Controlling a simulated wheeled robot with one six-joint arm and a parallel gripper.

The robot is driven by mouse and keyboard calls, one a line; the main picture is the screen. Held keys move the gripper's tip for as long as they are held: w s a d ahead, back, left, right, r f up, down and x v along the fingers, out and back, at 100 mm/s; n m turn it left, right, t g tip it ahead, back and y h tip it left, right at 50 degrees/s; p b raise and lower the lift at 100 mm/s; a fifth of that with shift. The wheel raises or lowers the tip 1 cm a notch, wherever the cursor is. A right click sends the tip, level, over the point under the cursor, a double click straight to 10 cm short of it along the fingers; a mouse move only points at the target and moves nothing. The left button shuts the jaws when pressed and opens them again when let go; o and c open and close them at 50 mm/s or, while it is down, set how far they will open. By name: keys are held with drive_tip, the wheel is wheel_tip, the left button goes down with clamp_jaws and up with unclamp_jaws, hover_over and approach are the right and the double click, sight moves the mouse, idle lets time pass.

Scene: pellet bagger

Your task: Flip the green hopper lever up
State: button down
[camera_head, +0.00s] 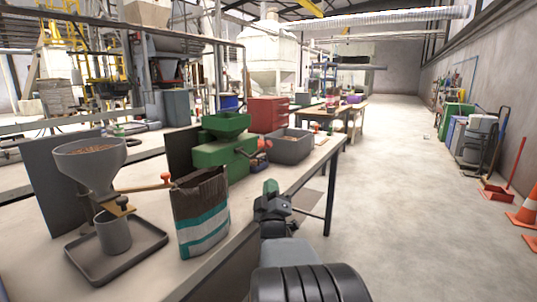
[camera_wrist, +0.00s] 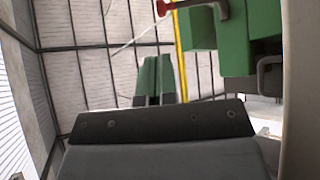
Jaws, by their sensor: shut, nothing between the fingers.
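The green hopper machine (camera_head: 228,145) stands on the long bench, with a green funnel on top. Its lever, with a red-orange knob (camera_head: 267,144), sticks out on the machine's right side. My gripper (camera_head: 270,187) is in front of the machine and lower than the knob, off the bench's right edge. Its green-tipped fingers (camera_wrist: 153,78) are shut and empty, apart from the knob.
A grey hopper (camera_head: 90,165) with its own orange-knobbed lever (camera_head: 165,178) stands over a cup and tray at left. A brown, white and teal bag (camera_head: 202,215) is near my arm. A grey bin (camera_head: 290,147) sits behind the machine.

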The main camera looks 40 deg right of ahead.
sight(269, 147)
drive_tip(key=x, duration=1.2)
drive_tip(key=shift+r, duration=0.15)
